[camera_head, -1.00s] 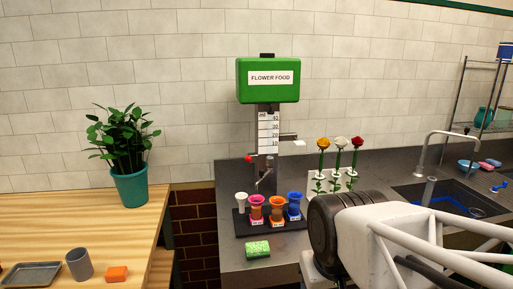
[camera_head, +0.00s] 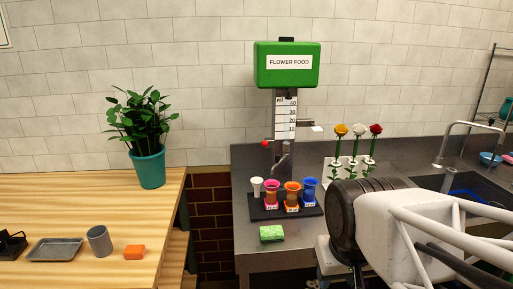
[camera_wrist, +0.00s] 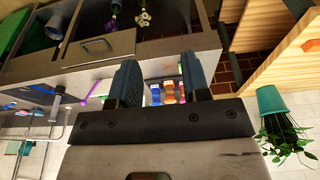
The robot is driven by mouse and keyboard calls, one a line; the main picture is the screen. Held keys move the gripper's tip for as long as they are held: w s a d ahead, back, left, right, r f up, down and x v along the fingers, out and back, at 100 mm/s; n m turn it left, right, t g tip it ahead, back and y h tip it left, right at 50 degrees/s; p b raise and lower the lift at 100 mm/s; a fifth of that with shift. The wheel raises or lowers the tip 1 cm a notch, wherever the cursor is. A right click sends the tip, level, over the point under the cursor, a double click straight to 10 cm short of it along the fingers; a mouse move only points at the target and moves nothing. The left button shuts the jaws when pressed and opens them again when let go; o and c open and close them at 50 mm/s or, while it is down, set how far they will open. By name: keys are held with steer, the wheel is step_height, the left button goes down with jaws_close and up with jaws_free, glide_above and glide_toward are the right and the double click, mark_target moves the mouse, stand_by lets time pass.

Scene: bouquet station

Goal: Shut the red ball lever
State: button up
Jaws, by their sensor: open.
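The red ball lever (camera_head: 265,144) is a small red knob on the left side of the flower food dispenser, above the cups. The dispenser has a green tank (camera_head: 287,66) labelled FLOWER FOOD and a white scale (camera_head: 286,117) marked in ml. In the head view my arm stands at the lower right, and its fingers are hidden. In the wrist view my gripper (camera_wrist: 163,85) is open and empty, with two dark fingers apart. The coloured cups show small between the fingers. I cannot make out the red ball in the wrist view.
Coloured cups (camera_head: 292,190) stand on a black tray (camera_head: 258,213) below the dispenser, with a green sponge (camera_head: 271,234) in front. Three roses (camera_head: 358,131) stand to the right. A wooden table (camera_head: 90,190) holds a potted plant (camera_head: 150,168), grey cup and tray.

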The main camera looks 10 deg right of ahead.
steer(key=shift+w+d, duration=0.1)
steer(key=shift+w, duration=0.15)
steer(key=c, duration=0.7)
steer(key=shift+w+d+n+g+h, duration=0.2)
steer(key=shift+w+n+g+h, duration=0.15)
steer(key=shift+w+n, duration=0.3)
jaws_close()
steer(key=w+d+n+g+h, duration=0.25)
steer(key=w+n+h, duration=1.15)
steer(key=w, duration=1.3)
steer(key=w+a+f+n+t+h, duration=0.3)
steer(key=w+a+f+n+t, duration=0.2)
steer(key=w+a+n, duration=0.3)
steer(key=w+a+f+n+t+h, duration=0.3)
steer(key=w+a+f+n+t, duration=0.2)
steer(key=w+a+n, duration=0.4)
steer(key=shift+w+a+f, duration=0.15)
steer(key=shift+w+a, duration=1)
steer(key=shift+w, duration=1.7)
